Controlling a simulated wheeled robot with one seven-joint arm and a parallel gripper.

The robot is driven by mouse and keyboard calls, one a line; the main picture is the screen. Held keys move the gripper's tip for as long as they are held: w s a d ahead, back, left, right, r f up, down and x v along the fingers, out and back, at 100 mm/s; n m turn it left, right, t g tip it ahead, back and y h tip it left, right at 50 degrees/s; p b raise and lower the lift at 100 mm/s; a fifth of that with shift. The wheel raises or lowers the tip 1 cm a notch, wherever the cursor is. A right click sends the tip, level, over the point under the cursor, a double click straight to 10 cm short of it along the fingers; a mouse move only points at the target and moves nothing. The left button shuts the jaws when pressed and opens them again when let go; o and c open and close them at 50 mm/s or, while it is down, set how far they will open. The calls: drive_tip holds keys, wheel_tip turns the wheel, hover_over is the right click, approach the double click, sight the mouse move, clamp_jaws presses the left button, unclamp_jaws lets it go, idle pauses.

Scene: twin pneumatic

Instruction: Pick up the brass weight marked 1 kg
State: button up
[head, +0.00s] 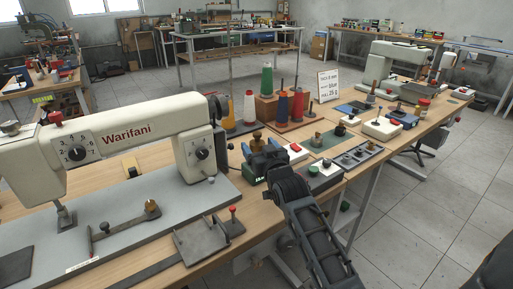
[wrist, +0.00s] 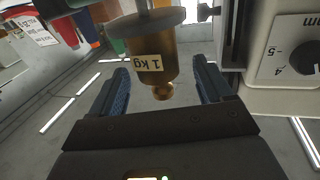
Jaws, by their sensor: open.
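The brass weight (wrist: 152,45) hangs upside down in the tilted wrist view, with a pale label reading 1 kg and a round knob. My gripper (wrist: 162,72) is open, with one blue-padded finger on each side of the weight's knob end. Gaps show between both fingers and the brass, so nothing is gripped. In the head view my gripper (head: 262,152) is over the bench beside the sewing machine, and the brass top of a weight (head: 257,135) shows just behind its fingers. The weight's base is hidden there.
The white Warifani sewing machine (head: 130,145) stands close on the left. Thread cones (head: 267,82) stand behind my gripper. A smaller brass weight (head: 318,138) sits on a green mat to the right, near a grey tray (head: 362,155) and switch boxes.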

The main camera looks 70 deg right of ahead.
sight(255, 141)
drive_tip(key=x, duration=0.4)
drive_tip(key=shift+d+f, duration=0.15)
drive_tip(key=shift+d, duration=0.05)
clamp_jaws()
idle(0.6)
